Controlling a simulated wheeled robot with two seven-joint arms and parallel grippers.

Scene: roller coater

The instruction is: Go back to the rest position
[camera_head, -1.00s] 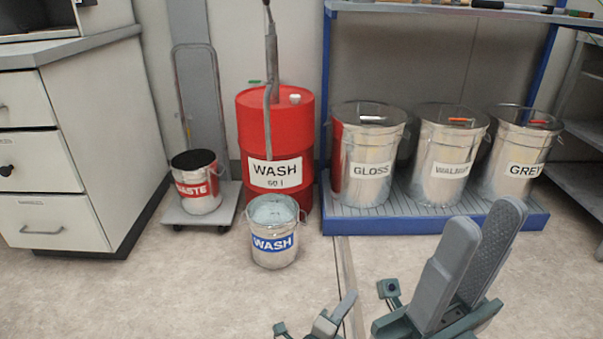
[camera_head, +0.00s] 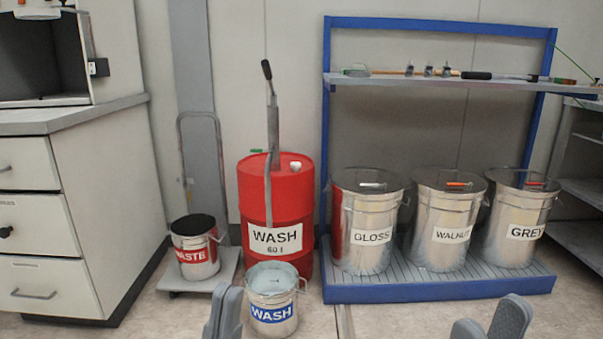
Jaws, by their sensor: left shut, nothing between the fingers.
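My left gripper (camera_head: 224,312) is at the bottom edge of the head view, its grey fingers close together with nothing between them. In the picture it stands just left of the wash bucket (camera_head: 273,313). My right gripper (camera_head: 489,320) is at the bottom right, in front of the blue rack. Its two fingertips stand apart and nothing shows between them. Only the finger ends show; the rest of both grippers and both arms are below the frame.
A red wash drum (camera_head: 258,200) with a pump stands behind the bucket. The waste bucket (camera_head: 193,258) is on a trolley (camera_head: 222,281). Gloss (camera_head: 367,257), walnut (camera_head: 440,253) and grey (camera_head: 517,251) buckets stand on the blue rack (camera_head: 440,292). A cabinet (camera_head: 100,185) is at left.

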